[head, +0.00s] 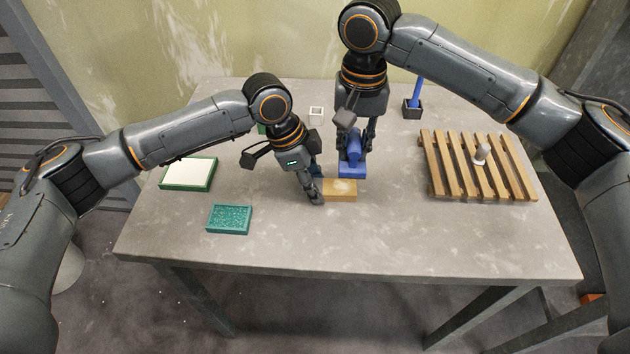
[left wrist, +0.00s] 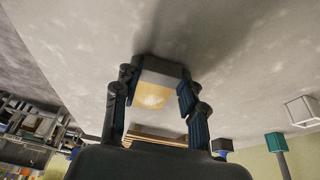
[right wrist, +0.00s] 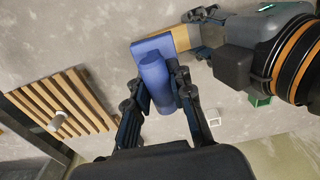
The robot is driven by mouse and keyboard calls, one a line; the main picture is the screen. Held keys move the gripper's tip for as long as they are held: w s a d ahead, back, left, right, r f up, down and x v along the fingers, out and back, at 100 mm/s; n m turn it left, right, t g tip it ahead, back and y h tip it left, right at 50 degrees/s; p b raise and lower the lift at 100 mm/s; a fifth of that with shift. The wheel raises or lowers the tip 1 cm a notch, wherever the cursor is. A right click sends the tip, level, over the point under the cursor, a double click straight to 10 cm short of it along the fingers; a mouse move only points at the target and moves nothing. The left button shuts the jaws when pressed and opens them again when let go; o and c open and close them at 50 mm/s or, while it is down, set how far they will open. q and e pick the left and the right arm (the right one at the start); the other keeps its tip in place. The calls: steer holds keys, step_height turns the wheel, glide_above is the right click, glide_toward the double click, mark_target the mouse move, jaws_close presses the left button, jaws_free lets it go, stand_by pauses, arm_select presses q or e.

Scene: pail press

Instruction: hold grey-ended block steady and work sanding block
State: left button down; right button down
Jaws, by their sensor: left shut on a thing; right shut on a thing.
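The grey-ended block (head: 341,188) lies on the table, tan with a pale patch on top. Its grey end (left wrist: 162,67) shows in the left wrist view. My left gripper (head: 318,190) is shut on the block's left end, one finger on each side. My right gripper (head: 356,146) is shut on the upright round handle of the blue sanding block (head: 352,172), which also shows in the right wrist view (right wrist: 153,48). The sanding block's flat base is at the far edge of the tan block; I cannot tell whether they touch.
A slatted wooden rack (head: 459,176) with a pale peg (head: 482,153) is at right.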

arm_select(q)
steer(key=c, duration=0.7)
jaws_free()
steer(key=v, duration=1.2)
steer(key=shift+w, duration=0.1)
